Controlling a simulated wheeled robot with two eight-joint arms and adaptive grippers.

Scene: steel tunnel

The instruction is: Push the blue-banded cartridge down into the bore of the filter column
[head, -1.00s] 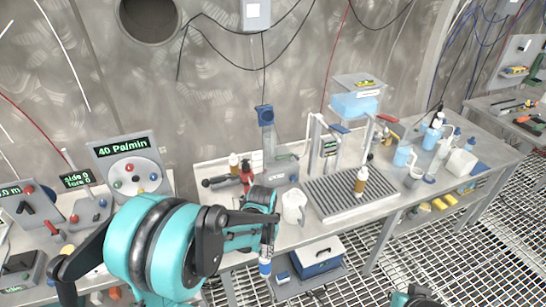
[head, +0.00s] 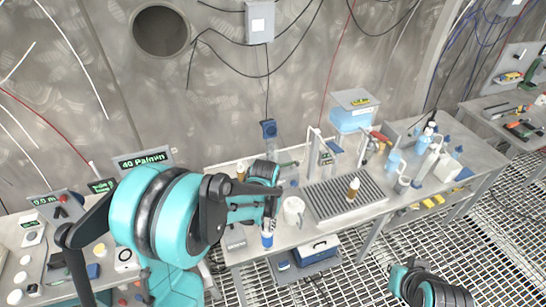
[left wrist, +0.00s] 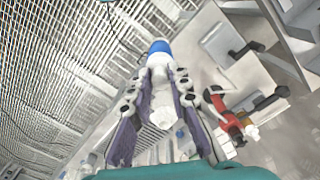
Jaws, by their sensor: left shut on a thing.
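My left gripper (head: 268,218) is shut on the blue-banded cartridge (head: 267,239), in front of the workbench's near edge in the head view. In the left wrist view the white cartridge (left wrist: 158,54), with a blue band at its far end, lies between the finger pads (left wrist: 160,88). Part of its body is hidden by the fingers. I cannot clearly pick out the filter column or its bore in either view. My right arm's end (head: 412,277) shows low at the right; its fingers are too unclear to read.
The workbench carries a white jug (head: 293,212), a slatted drain tray (head: 335,203), a brown bottle (head: 353,188) and a clear blue tank (head: 351,112). A blue-and-white box (head: 316,250) sits below it. A control panel stands at the left. Grating floor is open in front.

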